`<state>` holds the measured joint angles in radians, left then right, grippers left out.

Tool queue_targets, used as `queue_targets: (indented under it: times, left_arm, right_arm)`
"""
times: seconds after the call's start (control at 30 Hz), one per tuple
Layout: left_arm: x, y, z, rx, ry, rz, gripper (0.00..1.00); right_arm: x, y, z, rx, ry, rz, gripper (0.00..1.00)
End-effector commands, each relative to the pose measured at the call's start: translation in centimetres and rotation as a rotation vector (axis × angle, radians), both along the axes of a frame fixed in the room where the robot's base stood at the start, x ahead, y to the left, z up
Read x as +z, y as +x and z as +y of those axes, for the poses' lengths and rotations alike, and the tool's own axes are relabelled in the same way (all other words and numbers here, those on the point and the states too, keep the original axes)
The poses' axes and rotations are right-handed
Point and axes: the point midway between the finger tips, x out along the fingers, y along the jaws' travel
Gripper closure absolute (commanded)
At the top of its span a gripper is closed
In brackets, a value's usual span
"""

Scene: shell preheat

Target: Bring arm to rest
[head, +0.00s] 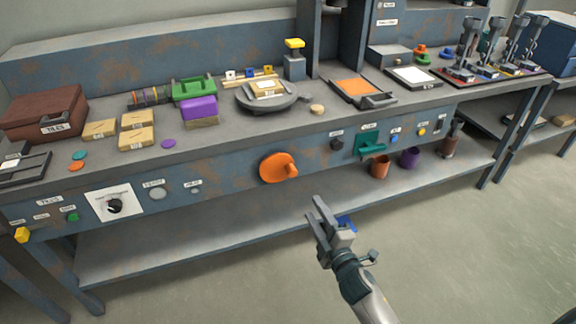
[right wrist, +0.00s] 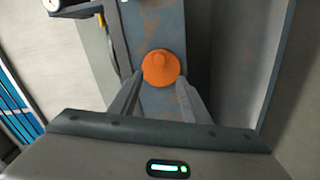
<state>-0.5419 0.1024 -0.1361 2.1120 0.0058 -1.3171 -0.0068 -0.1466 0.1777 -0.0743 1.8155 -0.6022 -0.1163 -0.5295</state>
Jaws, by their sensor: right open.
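My right gripper (head: 322,219) is in front of the workbench, below and to the right of the round orange knob (head: 278,168). It is open and empty, with clear space between it and the bench front. In the right wrist view the two fingers (right wrist: 158,95) stand apart, and the orange knob (right wrist: 160,68) shows beyond them, not touched. My left gripper is not in view.
The workbench (head: 230,135) carries a brown box (head: 45,112), a round grey plate (head: 266,100) and an orange-topped press (head: 357,88). A lower shelf (head: 200,235) runs beneath, with cups (head: 380,168) at its right. The floor (head: 470,250) at the right is clear.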

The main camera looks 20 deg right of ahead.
Motion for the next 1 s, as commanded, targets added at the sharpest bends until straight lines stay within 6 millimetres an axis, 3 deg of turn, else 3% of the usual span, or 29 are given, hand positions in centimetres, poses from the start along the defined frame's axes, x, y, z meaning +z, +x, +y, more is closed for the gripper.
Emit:
queue_targets:
  times: [0.17,0.27,0.37,0.47,0.67,0.8,1.0]
  left_arm:
    - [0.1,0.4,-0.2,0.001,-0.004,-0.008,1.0]
    - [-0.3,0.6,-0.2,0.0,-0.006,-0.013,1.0]
    - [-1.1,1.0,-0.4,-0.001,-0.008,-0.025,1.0]
    - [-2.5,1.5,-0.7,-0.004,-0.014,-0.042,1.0]
    - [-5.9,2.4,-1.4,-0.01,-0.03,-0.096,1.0]
    - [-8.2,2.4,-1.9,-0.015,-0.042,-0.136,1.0]
    - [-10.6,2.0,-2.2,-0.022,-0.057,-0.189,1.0]
  right_arm:
    - [-0.3,-0.1,0.0,-0.001,0.009,0.009,0.57]
    - [-1.5,-0.4,0.1,-0.005,0.042,0.042,0.57]
    - [-4.0,-1.3,0.3,-0.015,0.111,0.109,0.57]
    - [-7.7,-2.9,0.7,-0.038,0.215,0.208,0.57]
    - [-17.4,-9.2,2.3,-0.131,0.487,0.474,0.57]
    - [-23.7,-15.4,3.8,-0.23,0.671,0.66,0.57]
    - [-30.3,-25.2,6.1,-0.4,0.888,0.889,0.57]
